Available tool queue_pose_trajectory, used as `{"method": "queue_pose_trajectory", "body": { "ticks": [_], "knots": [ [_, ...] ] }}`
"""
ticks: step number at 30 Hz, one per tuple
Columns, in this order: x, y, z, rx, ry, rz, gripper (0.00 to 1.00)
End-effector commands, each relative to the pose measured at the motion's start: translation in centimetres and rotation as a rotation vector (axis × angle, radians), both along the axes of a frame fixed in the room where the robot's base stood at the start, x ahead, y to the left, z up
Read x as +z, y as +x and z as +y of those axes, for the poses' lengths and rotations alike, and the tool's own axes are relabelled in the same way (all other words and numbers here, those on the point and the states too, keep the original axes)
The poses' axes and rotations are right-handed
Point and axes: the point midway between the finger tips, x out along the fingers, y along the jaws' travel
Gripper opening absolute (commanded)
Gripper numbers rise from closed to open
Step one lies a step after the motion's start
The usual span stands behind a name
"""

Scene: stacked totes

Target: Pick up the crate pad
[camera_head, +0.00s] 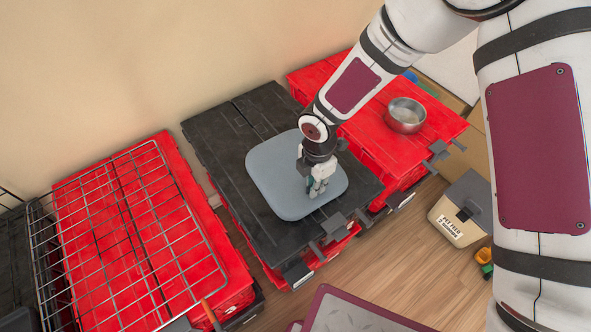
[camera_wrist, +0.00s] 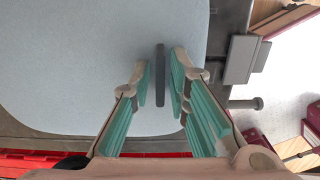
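The crate pad (camera_head: 277,172) is a flat grey-blue slab with rounded corners, lying on the black lid of a tote (camera_head: 222,135). In the wrist view the pad (camera_wrist: 60,70) fills the left and middle. A thin dark grey upright piece (camera_wrist: 160,72), perhaps the pad's handle, stands between my fingertips. My gripper (camera_head: 318,188) points down over the pad's right part. It also shows in the wrist view (camera_wrist: 160,85), its teal fingers open on both sides of the dark piece, with narrow gaps visible. In the head view my gripper hides the dark piece.
Red totes stand left (camera_head: 185,215) and right (camera_head: 375,145). A wire rack (camera_head: 130,225) lies over the left one; a metal bowl (camera_head: 405,115) sits on the right one. A beige box (camera_head: 462,208) stands on the wooden floor (camera_head: 400,260). A wall runs behind.

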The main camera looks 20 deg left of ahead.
Motion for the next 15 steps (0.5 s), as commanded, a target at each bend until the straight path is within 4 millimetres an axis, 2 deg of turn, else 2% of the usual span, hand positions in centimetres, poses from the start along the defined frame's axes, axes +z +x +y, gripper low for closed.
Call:
{"method": "queue_pose_trajectory", "body": {
  "ticks": [5, 6, 8, 15],
  "knots": [
    [-0.05, 0.02, 0.02, -0.001, 0.001, -0.001, 0.17],
    [-0.05, 0.03, 0.01, -0.001, 0.001, -0.001, 0.14],
    [-0.04, 0.02, 0.01, -0.001, 0.001, -0.001, 0.01],
    [-0.01, 0.04, 0.04, -0.001, 0.002, -0.001, 0.0]
  ]
}}
